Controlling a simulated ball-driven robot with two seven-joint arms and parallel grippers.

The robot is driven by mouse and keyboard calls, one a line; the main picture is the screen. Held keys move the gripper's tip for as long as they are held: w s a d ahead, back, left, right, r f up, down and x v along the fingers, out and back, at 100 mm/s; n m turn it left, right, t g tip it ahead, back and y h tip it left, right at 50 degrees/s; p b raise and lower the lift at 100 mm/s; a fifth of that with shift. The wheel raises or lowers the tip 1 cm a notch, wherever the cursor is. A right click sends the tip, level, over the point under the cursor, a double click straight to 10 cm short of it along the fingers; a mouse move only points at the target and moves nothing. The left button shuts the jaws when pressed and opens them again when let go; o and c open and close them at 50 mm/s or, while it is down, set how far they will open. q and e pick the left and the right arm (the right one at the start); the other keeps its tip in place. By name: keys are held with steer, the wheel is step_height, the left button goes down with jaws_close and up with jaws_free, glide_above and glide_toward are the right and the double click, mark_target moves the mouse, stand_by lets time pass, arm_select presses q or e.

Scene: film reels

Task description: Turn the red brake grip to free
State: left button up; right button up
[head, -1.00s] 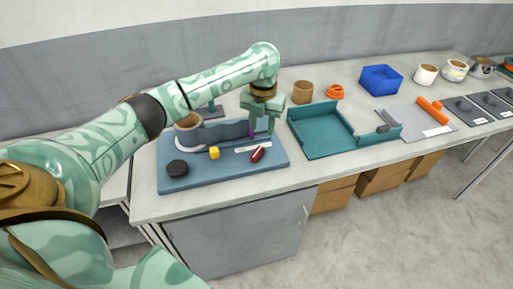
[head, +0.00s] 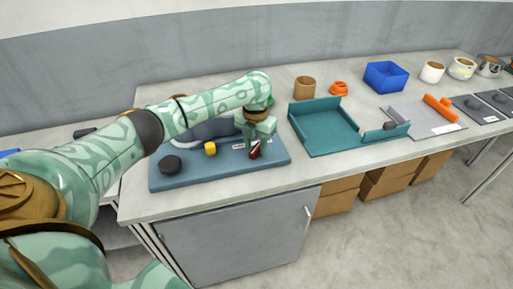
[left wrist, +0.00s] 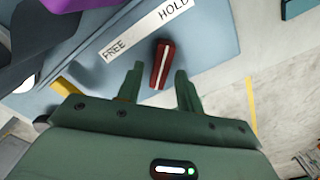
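The red brake grip (head: 254,151), with a white stripe, is on the blue-grey board (head: 215,172) near its front right part. In the left wrist view the grip (left wrist: 162,64) points up toward the HOLD end of a white label strip (left wrist: 145,30); FREE is at the strip's left end. My left gripper (head: 256,143) is low over the grip and partly hides it in the head view. In the left wrist view my left gripper (left wrist: 159,70) is open, with one finger on each side of the grip and gaps visible. My right gripper is not in view.
The board also bears a black knob (head: 170,164) and a yellow block (head: 210,149). A teal tray (head: 325,130) stands right of the board. Bare counter lies in front of the board.

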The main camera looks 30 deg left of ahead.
arm_select(q)
steer(key=shift+f, duration=0.3)
jaws_close()
steer(key=shift+r, duration=0.1)
